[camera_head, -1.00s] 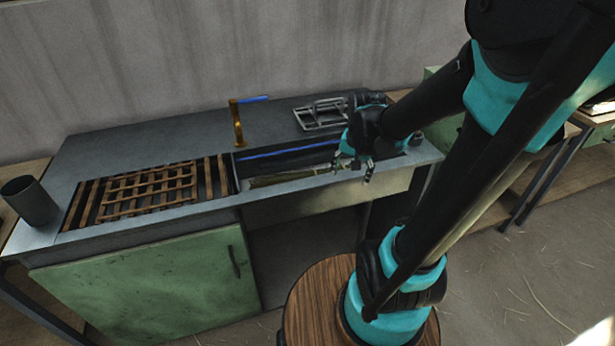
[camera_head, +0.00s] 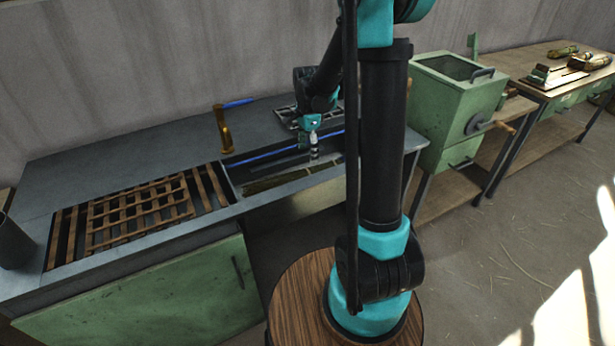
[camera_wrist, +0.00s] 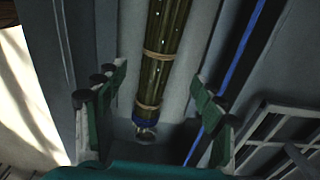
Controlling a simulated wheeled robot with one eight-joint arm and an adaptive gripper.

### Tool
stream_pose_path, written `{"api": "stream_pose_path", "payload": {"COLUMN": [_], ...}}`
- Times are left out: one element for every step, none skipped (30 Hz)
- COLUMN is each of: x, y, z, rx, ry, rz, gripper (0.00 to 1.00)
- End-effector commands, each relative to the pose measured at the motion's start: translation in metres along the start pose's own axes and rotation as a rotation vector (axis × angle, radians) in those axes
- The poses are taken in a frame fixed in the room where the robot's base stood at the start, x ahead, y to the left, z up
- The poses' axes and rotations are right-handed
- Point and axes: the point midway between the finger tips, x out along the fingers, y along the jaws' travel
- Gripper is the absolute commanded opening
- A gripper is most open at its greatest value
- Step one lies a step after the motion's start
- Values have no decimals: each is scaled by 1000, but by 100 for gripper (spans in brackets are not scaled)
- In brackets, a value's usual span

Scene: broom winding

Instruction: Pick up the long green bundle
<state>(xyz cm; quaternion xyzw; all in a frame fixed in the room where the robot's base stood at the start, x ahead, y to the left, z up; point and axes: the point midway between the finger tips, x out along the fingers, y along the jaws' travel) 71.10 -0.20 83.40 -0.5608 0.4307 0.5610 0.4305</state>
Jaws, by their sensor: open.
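The long green bundle (camera_wrist: 160,58) shows in the wrist view, tied with tan bands and a blue band near its lower end. It lies lengthwise in a grey trough. In the head view the bundle (camera_head: 275,181) lies in the front trough of the grey bench. My gripper (camera_wrist: 155,108) is open and empty in the wrist view, with one finger on each side of the bundle's line. In the head view my gripper (camera_head: 312,152) is above the bench by the trough's right part. I cannot tell its exact height above the bundle.
A wooden slatted grate (camera_head: 140,208) sits in the bench's left part. A brass-coloured post (camera_head: 223,128) stands behind the trough, and a blue rod (camera_head: 262,157) runs along it. A metal rack (camera_wrist: 275,135) lies to the right in the wrist view. A green machine (camera_head: 452,110) stands right of the bench.

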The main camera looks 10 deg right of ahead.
Motion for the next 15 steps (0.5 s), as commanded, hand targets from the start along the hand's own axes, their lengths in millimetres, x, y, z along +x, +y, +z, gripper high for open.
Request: {"api": "stream_pose_path", "payload": {"x": [11, 16, 24, 29, 34, 40, 44, 47, 51, 53, 55, 57, 58, 59, 61], "y": [0, 0, 0, -1, 0, 0, 0, 0, 0, 0, 0, 0, 0, 0, 0], "z": [0, 0, 0, 0, 0, 0, 0, 0, 0, 0, 0, 0, 0, 0, 0], "rx": [0, 0, 0, 0, -1, -1, -1, -1, -1, -1, -1, -1, -1, -1, -1], "ry": [0, 0, 0, 0, 0, 0, 0, 0, 0, 0, 0, 0, 0, 0, 0], "rz": [0, 0, 0, 0, 0, 0, 0, 0, 0, 0, 0, 0, 0, 0, 0], "gripper": [69, 69, 69, 69, 69, 69, 69, 69, 69, 69, 69, 69, 69, 69, 69]}}
